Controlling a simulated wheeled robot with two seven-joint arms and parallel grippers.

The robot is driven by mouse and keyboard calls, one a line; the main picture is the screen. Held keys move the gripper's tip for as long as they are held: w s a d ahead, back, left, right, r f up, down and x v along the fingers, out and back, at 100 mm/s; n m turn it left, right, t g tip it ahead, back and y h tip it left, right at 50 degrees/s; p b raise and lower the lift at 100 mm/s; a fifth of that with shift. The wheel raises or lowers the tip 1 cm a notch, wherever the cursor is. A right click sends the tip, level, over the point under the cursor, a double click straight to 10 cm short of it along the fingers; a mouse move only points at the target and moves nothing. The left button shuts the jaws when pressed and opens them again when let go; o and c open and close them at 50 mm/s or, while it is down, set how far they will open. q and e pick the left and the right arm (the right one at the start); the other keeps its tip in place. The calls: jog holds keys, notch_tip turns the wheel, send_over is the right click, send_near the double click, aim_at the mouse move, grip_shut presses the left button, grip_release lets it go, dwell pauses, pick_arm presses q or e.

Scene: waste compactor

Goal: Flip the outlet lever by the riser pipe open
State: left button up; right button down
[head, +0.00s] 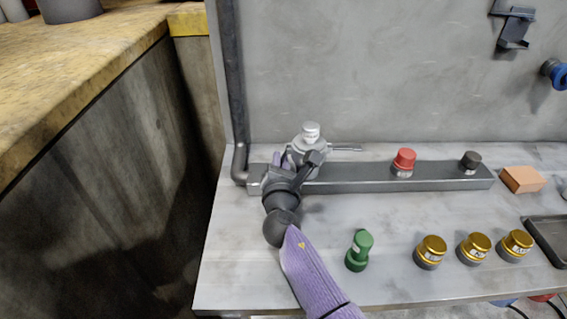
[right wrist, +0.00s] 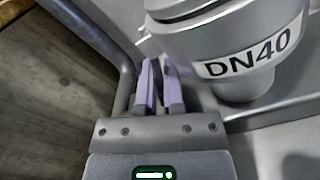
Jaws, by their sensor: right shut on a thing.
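A silver valve body (head: 309,150) with a pale cap stands on the left part of a grey rail. It fills the upper right of the right wrist view, labelled DN40 (right wrist: 250,52). The dark riser pipe (head: 232,80) runs up the wall to its left and also shows in the wrist view (right wrist: 90,32). My right gripper (head: 283,160) is between pipe and valve, its purple fingers (right wrist: 160,88) shut on the outlet lever (right wrist: 147,46), a grey part at the valve's left, mostly hidden by the fingers. My left gripper is out of view.
A thin handle (head: 346,147) sticks out right of the valve. The rail (head: 350,178) also bears a red knob (head: 404,161) and a black knob (head: 471,161). A green fitting (head: 359,250) and several gold-topped caps (head: 431,250) stand in front. An orange block (head: 522,179) lies right.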

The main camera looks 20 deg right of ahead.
jog(key=m, duration=0.2)
jog(key=a+m+b, duration=0.1)
jog(key=shift+w+r+m, duration=0.15)
jog(key=shift+r+m, duration=0.2)
jog(key=shift+m, duration=0.05)
jog(key=m, duration=0.2)
jog(key=shift+a+r+m, duration=0.3)
jog(key=shift+a+r, duration=0.05)
jog(key=shift+r, duration=0.05)
jog(key=shift+w+a+r+m+b, duration=0.1)
jog(key=shift+r+m+b, duration=0.25)
jog(key=shift+m, duration=0.55)
jog(key=shift+a+r+m, duration=0.1)
jog(key=shift+r+m, duration=0.15)
jog(key=shift+m, duration=0.85)
jog(key=shift+r+m+b, duration=0.3)
jog(key=shift+r+m, duration=0.05)
jog(key=shift+m, duration=0.55)
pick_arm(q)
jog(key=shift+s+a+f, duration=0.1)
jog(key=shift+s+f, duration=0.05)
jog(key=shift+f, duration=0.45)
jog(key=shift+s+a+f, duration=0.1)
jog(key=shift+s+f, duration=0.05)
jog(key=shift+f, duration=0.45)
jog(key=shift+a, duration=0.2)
pick_arm(e)
jog(key=shift+r+m, duration=0.1)
jog(key=shift+m, duration=0.2)
